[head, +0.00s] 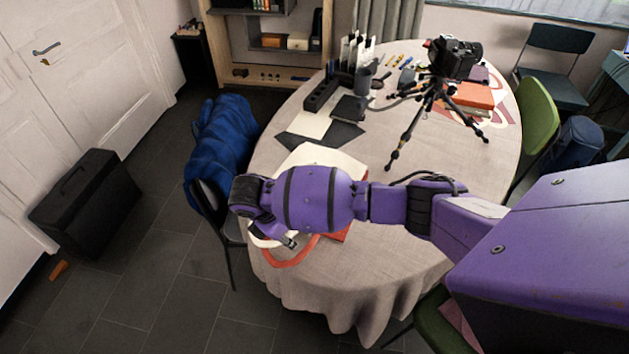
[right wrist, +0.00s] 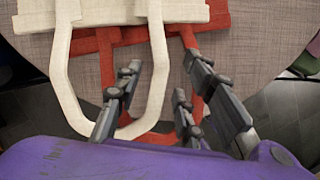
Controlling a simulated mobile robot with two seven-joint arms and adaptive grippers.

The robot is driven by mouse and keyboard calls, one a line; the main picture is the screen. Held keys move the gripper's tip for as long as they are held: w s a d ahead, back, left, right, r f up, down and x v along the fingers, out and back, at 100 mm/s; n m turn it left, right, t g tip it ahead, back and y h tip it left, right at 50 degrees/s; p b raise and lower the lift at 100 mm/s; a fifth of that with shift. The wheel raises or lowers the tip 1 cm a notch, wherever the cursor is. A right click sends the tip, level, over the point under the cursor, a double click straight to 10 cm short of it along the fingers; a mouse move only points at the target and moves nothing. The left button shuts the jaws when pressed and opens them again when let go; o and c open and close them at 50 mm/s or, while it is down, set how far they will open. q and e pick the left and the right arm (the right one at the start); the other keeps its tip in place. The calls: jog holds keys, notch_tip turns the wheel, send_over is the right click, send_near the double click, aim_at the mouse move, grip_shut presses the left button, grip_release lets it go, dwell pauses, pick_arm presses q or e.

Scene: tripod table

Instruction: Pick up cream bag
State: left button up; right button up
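The cream bag (head: 325,156) lies flat on the round table, partly hidden behind my right arm in the head view. In the right wrist view its body (right wrist: 185,11) is at the top edge and its handle loop hangs towards my gripper. A red bag (right wrist: 218,20) lies under it, with its red handle (head: 292,256) near the table edge. My right gripper (right wrist: 159,75) is open; one side of the cream handle passes between its fingers in the picture. I cannot tell whether they touch it. My left gripper is not in view.
The round table (head: 395,262) has a camera on a tripod (head: 432,105), a black organiser (head: 322,93), a mug (head: 363,80) and books (head: 470,96). A chair with a blue jacket (head: 220,145) stands at its left edge.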

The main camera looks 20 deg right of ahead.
jog(key=shift+d+f, duration=0.2)
jog(key=shift+f, duration=0.4)
grip_shut()
jog(key=shift+r, duration=0.1)
